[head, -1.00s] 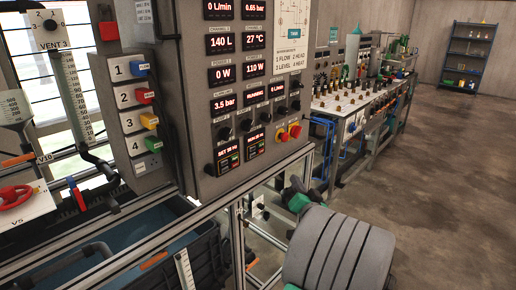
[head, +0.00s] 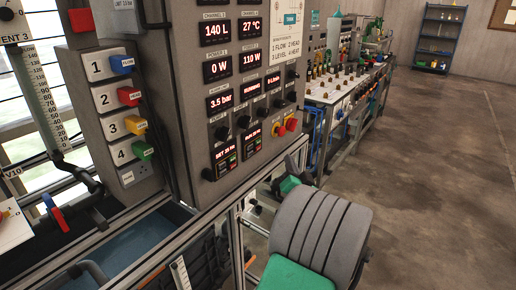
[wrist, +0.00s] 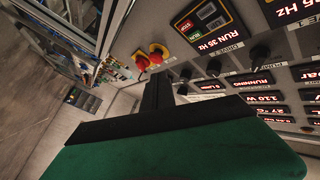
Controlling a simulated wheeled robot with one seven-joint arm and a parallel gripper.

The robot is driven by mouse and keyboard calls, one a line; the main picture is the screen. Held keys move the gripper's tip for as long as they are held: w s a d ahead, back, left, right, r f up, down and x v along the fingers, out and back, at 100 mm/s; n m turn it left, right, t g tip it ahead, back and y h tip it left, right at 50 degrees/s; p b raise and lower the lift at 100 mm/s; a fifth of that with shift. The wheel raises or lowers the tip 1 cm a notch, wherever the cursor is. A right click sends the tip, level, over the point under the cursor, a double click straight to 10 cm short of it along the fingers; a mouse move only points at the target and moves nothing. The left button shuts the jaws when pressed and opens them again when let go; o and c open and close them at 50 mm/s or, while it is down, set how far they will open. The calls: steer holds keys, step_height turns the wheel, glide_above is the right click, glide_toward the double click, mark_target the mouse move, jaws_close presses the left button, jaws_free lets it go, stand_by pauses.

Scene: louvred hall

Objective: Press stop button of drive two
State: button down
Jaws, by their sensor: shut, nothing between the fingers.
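The control panel (head: 190,110) carries two small drive units low on its face. The left unit (head: 224,160) reads SET 35 Hz and the right unit (head: 253,142) reads RUN 35 Hz; each has a small red and a small green button. In the wrist view the RUN 35 Hz unit (wrist: 208,24) is at the top, with its red button (wrist: 186,25) and green button (wrist: 193,36) side by side. My gripper (wrist: 160,82) is shut and empty, its dark fingers apart from the unit in the picture. In the head view my gripper (head: 279,186) is right of and below the panel.
Red and yellow emergency knobs (head: 286,124) sit right of the drive units, and black knobs (head: 243,122) above them. A numbered switch box (head: 118,110) is left. A metal frame rail (head: 265,190) runs below the panel. A workbench (head: 345,95) stands behind; the floor right is clear.

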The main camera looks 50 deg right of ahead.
mark_target(258, 148)
steer(key=w+p, duration=0.5)
steer(key=w, duration=0.3)
steer(key=shift+w+a, duration=0.15)
steer(key=shift+a, duration=0.3)
stand_by(1.4)
steer(key=shift+w, duration=0.4)
steer(key=shift+w, duration=0.35)
stand_by(0.5)
steer(key=shift+s+b, duration=0.6)
steer(key=shift+s, duration=0.15)
